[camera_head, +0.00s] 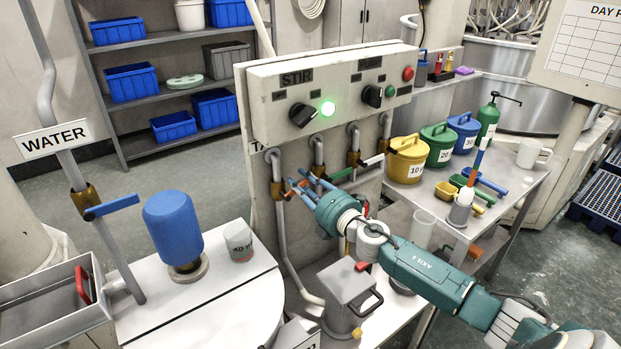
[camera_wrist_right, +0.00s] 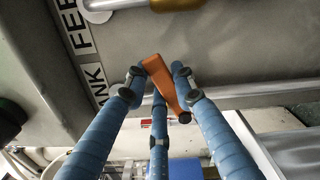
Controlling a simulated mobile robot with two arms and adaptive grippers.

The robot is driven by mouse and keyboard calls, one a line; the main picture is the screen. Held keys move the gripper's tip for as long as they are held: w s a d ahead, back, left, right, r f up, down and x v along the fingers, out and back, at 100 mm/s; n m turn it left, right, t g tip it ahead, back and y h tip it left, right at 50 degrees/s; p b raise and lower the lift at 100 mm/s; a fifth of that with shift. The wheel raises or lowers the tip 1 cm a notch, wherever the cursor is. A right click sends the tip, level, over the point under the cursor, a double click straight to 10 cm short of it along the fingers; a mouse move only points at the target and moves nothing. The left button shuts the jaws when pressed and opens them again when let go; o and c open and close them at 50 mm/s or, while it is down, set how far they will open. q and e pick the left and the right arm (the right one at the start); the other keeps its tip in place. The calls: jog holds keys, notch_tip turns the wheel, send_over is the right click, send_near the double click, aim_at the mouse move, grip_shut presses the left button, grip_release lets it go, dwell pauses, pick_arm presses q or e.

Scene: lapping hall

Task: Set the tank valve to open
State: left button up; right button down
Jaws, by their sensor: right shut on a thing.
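The tank valve (camera_head: 277,191) is the brass valve on the leftmost of several pipes below the STIR panel. My right gripper (camera_head: 298,188) is at this valve. In the wrist view its blue fingers are closed around an orange lever (camera_wrist_right: 160,80), which lies slanted between them. In the head view the fingers hide this lever, so I cannot tell its exact angle to the pipe. My left gripper is not in view.
The control panel (camera_head: 335,85) with a lit green lamp is above. A grey lidded box (camera_head: 347,290) stands below my right forearm.

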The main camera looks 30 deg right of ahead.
aim_at(286, 195)
jog(key=shift+a+r+n, duration=0.1)
jog(key=shift+r+n, duration=0.3)
jog(key=shift+n, duration=0.1)
jog(key=n+p, duration=0.1)
jog(key=a+r+n, duration=0.1)
jog(key=shift+n+p, duration=0.35)
jog(key=shift+n, duration=0.05)
jog(key=shift+a+r+n+p, duration=0.35)
jog(key=shift+n+p, duration=0.15)
jog(key=shift+n, duration=0.4)
jog(key=n+p, duration=0.1)
jog(key=a+n+p, duration=0.1)
jog(key=n, duration=0.1)
jog(key=shift+s+a+r, duration=0.1)
jog(key=shift+a+r, duration=0.2)
jog(key=shift+a+n+p, duration=0.35)
jog(key=shift+a+n, duration=0.05)
jog(key=shift+n, duration=0.55)
jog(key=shift+a+n+p, duration=0.35)
jog(key=shift+n, duration=0.6)
jog(key=shift+s+f, duration=0.1)
jog(key=shift+a, duration=0.1)
